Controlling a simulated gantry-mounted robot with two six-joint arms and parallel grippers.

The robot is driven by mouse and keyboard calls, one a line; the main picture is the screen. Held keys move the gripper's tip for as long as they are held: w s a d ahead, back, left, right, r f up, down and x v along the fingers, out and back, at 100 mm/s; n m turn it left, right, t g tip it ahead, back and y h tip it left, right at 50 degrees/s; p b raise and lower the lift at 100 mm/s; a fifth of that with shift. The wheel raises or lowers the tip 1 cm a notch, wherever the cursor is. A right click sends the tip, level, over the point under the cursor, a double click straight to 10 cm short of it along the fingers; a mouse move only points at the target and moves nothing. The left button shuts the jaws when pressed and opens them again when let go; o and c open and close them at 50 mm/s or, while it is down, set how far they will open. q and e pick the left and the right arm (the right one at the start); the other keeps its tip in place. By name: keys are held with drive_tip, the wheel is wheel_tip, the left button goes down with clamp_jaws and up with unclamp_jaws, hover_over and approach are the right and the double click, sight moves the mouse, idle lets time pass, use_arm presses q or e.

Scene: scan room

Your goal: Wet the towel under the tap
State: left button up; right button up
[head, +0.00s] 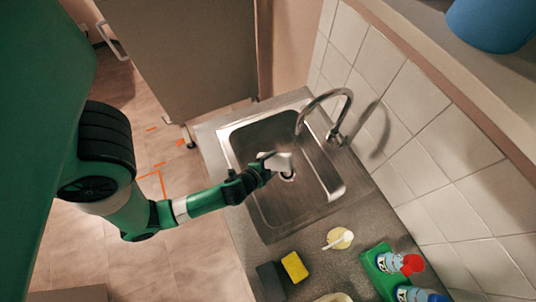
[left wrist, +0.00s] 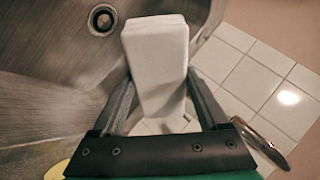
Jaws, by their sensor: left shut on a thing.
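The towel is a folded white block (head: 280,162), held over the sink basin (head: 262,205). It also shows in the left wrist view (left wrist: 157,55), standing out between the two fingers. My left gripper (head: 264,167) is shut on its near end. The tap (head: 345,105) is a curved chrome spout rising from the sink's right rim. Its outlet is above and to the right of the towel in the head view, apart from it. I see no water stream. The drain (left wrist: 102,19) shows beside the towel in the left wrist view. My right gripper is out of view.
A yellow sponge (head: 294,267) and a dark block (head: 270,281) lie on the counter in front of the sink. A small yellow dish with a white utensil (head: 339,238) and a green tray (head: 373,268) of bottles stand to their right. A tiled wall (head: 440,160) bounds the right side.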

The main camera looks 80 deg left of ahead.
use_arm(q)
drive_tip(key=w+a+f, duration=0.1)
drive_tip(key=w+a, duration=0.3)
drive_tip(key=a, duration=0.2)
drive_tip(key=shift+a+f, duration=0.2)
drive_tip(key=shift+f, duration=0.05)
drive_tip(key=shift+s, duration=0.1)
